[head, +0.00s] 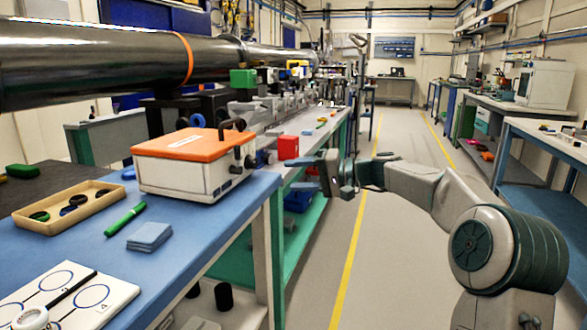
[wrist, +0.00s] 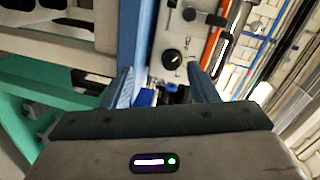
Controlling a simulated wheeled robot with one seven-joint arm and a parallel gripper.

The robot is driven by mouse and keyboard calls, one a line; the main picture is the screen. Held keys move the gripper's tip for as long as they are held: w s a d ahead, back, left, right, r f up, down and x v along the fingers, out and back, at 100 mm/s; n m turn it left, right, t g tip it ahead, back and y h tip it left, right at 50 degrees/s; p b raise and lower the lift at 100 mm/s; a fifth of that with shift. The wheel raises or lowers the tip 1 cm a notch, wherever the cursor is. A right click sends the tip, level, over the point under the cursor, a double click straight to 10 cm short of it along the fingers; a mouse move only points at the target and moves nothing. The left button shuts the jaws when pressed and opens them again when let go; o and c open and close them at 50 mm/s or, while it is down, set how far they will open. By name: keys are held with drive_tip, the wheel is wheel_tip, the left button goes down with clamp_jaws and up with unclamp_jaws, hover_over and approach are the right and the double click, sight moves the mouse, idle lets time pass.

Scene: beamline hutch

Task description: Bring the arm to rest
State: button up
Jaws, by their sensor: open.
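My arm (head: 410,180) reaches from the lower right of the head view toward the workbench, held out over the aisle beside the bench edge. My gripper (head: 300,174) is open and empty, with its fingers pointing left toward the bench. In the wrist view the two blue fingers of my gripper (wrist: 159,78) are spread apart. A white box with an orange lid (head: 195,160) stands on the blue benchtop to the left of the fingers. Its side with a black knob (wrist: 171,58) shows beyond the fingers in the wrist view. I see no contact.
The blue benchtop (head: 190,240) holds a tan tray (head: 62,222) of rings, a green marker (head: 125,218), blue pads (head: 150,236) and a white board with circles (head: 65,297). A red block (head: 288,147) is close behind my gripper. The aisle floor (head: 390,255) is clear.

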drive_tip(key=s+a+r+g+h+p, duration=0.25)
drive_tip(key=s+h+p, duration=0.45)
drive_tip(key=s+p, duration=0.5)
drive_tip(key=s+d+r+h+p, duration=0.2)
drive_tip(key=s+d+r+p, duration=0.1)
drive_tip(key=s+p, duration=0.3)
drive_tip(key=s+d+r+h+p, duration=0.3)
drive_tip(key=s+d+p, duration=0.3)
drive_tip(key=s, duration=0.5)
drive_tip(key=s+d+r+h+p, duration=0.3)
drive_tip(key=s+p, duration=0.3)
drive_tip(key=s, duration=0.3)
drive_tip(key=shift+d, duration=0.8)
